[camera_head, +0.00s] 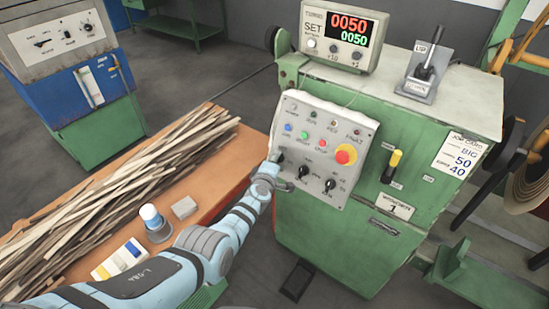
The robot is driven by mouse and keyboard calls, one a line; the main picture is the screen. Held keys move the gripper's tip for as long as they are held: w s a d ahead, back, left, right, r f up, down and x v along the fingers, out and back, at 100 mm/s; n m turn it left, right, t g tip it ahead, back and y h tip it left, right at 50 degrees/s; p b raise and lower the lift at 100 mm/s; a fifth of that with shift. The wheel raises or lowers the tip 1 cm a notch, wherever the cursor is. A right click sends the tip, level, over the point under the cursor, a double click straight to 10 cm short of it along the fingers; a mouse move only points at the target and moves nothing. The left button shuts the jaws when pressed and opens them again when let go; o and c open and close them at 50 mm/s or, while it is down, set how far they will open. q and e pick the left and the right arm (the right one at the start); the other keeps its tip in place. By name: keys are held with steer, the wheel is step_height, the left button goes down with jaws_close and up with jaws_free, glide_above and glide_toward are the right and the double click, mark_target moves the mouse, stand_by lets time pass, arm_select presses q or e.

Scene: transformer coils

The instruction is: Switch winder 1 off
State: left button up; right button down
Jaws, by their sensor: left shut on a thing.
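Winder 1 (370,250) is the green machine on the right, with a plate (398,207) reading 1. Its grey control panel (345,120) has small lamps and push buttons, a red mushroom button (345,154) on a yellow ring, and black rotary knobs (303,171) along the bottom, another (330,185) further right. My left gripper (277,163) is at the panel's lower left edge, shut on what seems to be the leftmost knob, which it mostly hides. The counter display (349,30) on top is lit, showing 0050 in red and 0050 in green. My right gripper is out of view.
A black lever (430,65) and a yellow-black handle (391,166) stick out of the winder. A job card (460,153) hangs right.

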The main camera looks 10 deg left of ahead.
arm_select(q)
steer(key=shift+n, duration=0.3)
steer(key=o, duration=1.2)
steer(key=shift+c, duration=0.2)
